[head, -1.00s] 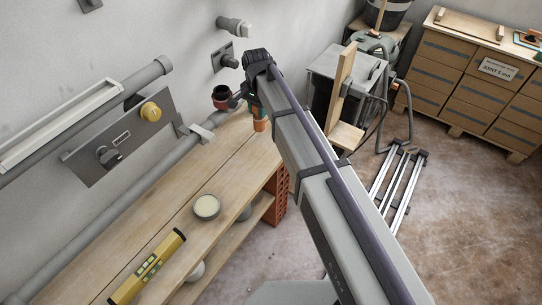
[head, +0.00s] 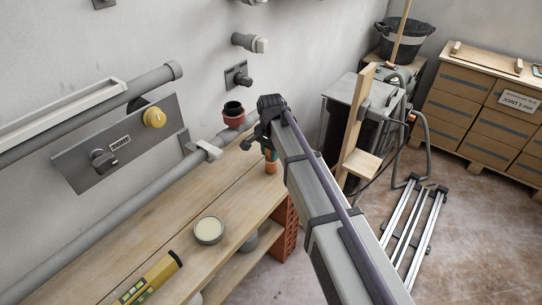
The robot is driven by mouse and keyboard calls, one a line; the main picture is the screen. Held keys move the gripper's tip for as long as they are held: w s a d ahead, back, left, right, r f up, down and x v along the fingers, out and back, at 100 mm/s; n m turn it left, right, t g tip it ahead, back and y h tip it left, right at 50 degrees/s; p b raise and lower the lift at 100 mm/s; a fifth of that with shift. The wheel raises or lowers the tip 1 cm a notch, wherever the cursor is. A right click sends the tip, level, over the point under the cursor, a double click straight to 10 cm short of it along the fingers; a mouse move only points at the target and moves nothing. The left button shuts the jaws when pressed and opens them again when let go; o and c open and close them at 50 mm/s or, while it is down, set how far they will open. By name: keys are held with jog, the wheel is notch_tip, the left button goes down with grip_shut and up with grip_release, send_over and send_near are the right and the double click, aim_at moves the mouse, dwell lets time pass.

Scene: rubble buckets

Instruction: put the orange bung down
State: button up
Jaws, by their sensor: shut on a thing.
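The orange bung (head: 270,167) shows at the far right end of the wooden workbench (head: 170,225), just left of my arm. My gripper (head: 268,153) is directly above it, shut on it, and is mostly hidden behind my arm. The bung's lower end appears against the bench top. I cannot tell whether it touches the wood or hangs slightly above it.
A dark red pipe fitting (head: 233,118) is by the wall, left of my arm's end. A round pale-topped tin (head: 208,231) and a yellow level (head: 150,280) lie on the bench. The board between tin and bung is clear. A grey pipe (head: 110,212) runs along the wall.

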jog(key=shift+f, duration=0.2)
jog(key=o, duration=1)
jog(key=shift+r, duration=0.1)
notch_tip(320, 180, up, 13)
jog(key=p, duration=1.2)
jog(key=shift+f, duration=0.3)
jog(key=s+d+n, duration=0.2)
jog(key=s+d, duration=0.4)
jog(key=s, duration=0.1)
jog(key=s+d+n, duration=0.2)
jog(key=s+d, duration=0.5)
jog(key=s, duration=0.1)
jog(key=s+d+n, duration=0.3)
jog(key=s+d, duration=0.4)
jog(key=shift+s+d, duration=0.15)
jog(key=shift+d, duration=0.1)
